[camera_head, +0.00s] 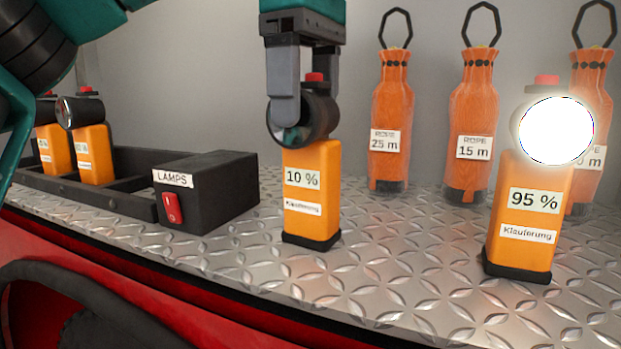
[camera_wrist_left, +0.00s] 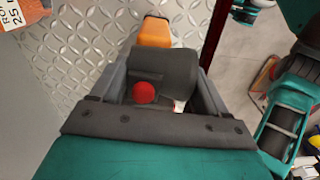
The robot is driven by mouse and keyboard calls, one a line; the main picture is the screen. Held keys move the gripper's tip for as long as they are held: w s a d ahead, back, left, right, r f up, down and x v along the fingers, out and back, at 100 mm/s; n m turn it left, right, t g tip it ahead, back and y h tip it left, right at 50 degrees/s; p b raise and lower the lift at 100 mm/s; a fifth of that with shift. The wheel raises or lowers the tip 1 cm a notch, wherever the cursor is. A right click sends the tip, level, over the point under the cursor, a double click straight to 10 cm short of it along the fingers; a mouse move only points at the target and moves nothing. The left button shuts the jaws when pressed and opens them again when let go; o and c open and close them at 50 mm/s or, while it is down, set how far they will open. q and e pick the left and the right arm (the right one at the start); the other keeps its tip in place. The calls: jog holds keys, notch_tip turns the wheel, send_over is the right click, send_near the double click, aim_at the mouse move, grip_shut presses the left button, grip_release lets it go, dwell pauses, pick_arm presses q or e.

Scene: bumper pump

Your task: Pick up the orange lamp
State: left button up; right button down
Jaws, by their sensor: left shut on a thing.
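An orange lamp (camera_head: 312,190) labelled "10 %" stands upright on the metal tread plate in the middle of the head view, its round head unlit. My left gripper (camera_head: 304,112) comes down from above and is shut on this lamp's dark head. In the left wrist view the dark lamp head with its red button (camera_wrist_left: 143,93) sits between the two fingers (camera_wrist_left: 155,85). A second orange lamp (camera_head: 528,215) labelled "95 %" stands at the right with its head lit bright white. Further orange lamps (camera_head: 93,150) stand in the black holder at the left. My right gripper is not in view.
A black box (camera_head: 215,195) with a red switch and a "LAMPS" label adjoins the lamp holder (camera_head: 130,200). Orange rope bags (camera_head: 390,110) marked 25 m and 15 m (camera_head: 474,110) stand along the grey wall. The tread plate (camera_head: 400,270) is clear between the two lamps.

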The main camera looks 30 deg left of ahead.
pick_arm(q)
grip_shut()
dwell(0.3)
jog(key=shift+r, duration=0.1)
